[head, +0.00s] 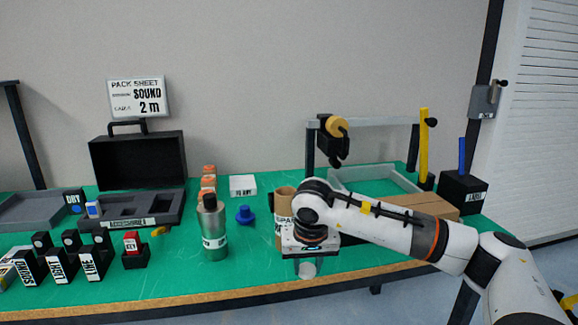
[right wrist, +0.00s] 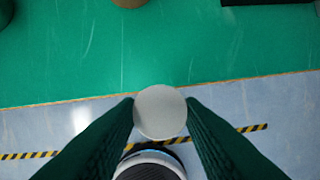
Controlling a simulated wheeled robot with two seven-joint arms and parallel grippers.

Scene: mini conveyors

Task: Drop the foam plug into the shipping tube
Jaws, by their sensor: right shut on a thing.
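The foam plug (right wrist: 160,112) is a pale grey-white round piece held between the two dark fingers of my right gripper (right wrist: 160,110) in the right wrist view. In the head view the plug (head: 307,270) shows below the right wrist, near the table's front edge. A brown cardboard tube (head: 284,203), apparently the shipping tube, stands upright on the table behind my right gripper (head: 307,267). The wrist hides part of the tube and its label. The plug is apart from the tube. My left gripper is not in view.
A steel bottle (head: 213,235) and a blue knob-like piece (head: 245,215) stand left of the tube. An open black case (head: 138,160) and several labelled black blocks fill the table's left. A cardboard box (head: 420,203) lies behind my right arm. The table's front middle is clear.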

